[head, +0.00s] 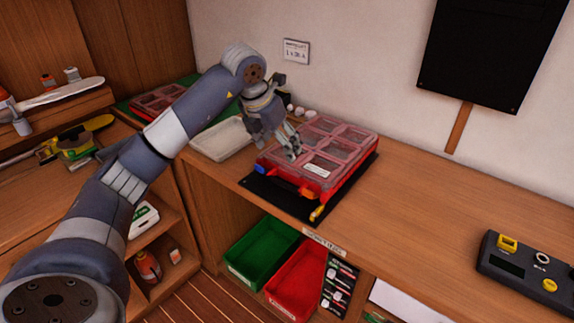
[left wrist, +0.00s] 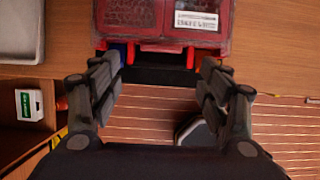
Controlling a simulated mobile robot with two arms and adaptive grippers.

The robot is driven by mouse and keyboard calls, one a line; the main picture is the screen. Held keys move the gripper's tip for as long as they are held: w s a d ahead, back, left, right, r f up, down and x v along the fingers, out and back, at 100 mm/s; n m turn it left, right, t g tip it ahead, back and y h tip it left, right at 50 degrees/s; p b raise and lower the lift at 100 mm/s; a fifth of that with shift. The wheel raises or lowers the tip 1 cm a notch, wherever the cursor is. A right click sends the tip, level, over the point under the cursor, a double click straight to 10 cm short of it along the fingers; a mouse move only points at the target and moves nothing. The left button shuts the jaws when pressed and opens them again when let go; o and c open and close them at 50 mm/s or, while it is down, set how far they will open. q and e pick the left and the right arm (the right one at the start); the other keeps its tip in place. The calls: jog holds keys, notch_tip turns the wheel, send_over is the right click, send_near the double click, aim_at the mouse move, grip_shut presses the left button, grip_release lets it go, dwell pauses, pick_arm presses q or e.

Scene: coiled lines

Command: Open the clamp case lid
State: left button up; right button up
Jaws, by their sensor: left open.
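The clamp case (head: 343,176) is a red case with a clear, divided lid (head: 326,132). It lies flat on a black mat on the bench, and its lid looks shut. A blue latch and an orange latch (head: 307,194) show on its front side. My left gripper (head: 291,153) is open and empty over the case's front left part in the head view. In the left wrist view, the case (left wrist: 223,41) is at the top, and its front edge lies just beyond the spread fingertips (left wrist: 159,63). I cannot tell whether the fingers touch it. My right gripper is not in view.
A pale tray (head: 222,140) stands left of the case. Green (head: 262,255) and red (head: 297,283) bins sit below the bench front. A dark device with yellow knobs (head: 520,275) is at the far right. The bench between the case and the device is clear.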

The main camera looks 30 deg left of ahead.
aim_at(289, 169)
pick_arm(q)
jog(key=p+x, duration=0.1)
jog(key=x, duration=0.7)
jog(key=shift+w+f+p, duration=0.15)
jog(key=shift+f+p, duration=0.15)
jog(key=shift+f, duration=0.05)
jog(key=shift+w+f, duration=0.2)
jog(key=shift+f, duration=0.3)
